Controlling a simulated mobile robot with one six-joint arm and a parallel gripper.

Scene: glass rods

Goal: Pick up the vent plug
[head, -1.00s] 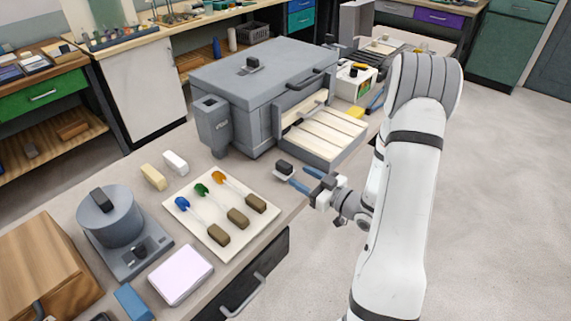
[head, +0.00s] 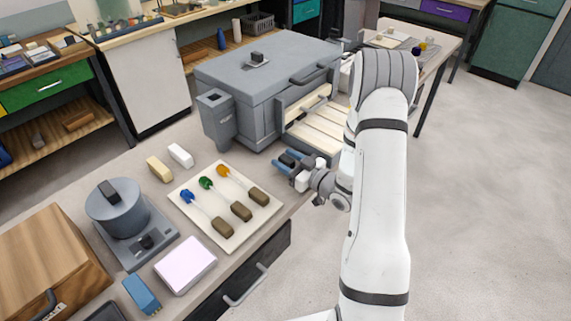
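A small piece with a dark block-like handle (head: 288,160), which looks like the vent plug, is at the bench's right edge in front of the kiln. Its pale base is mostly hidden now. My gripper (head: 289,160) is at this piece, with its blue fingers on either side of the dark handle. Whether the fingers press on it is too small to tell.
A cream tray (head: 222,235) with several coloured glass rods lies left of my gripper. The kiln's slatted open front (head: 312,135) is just beyond the gripper. A grey holder (head: 217,120), pale blocks (head: 159,168) and a round grey device (head: 117,213) stand further left.

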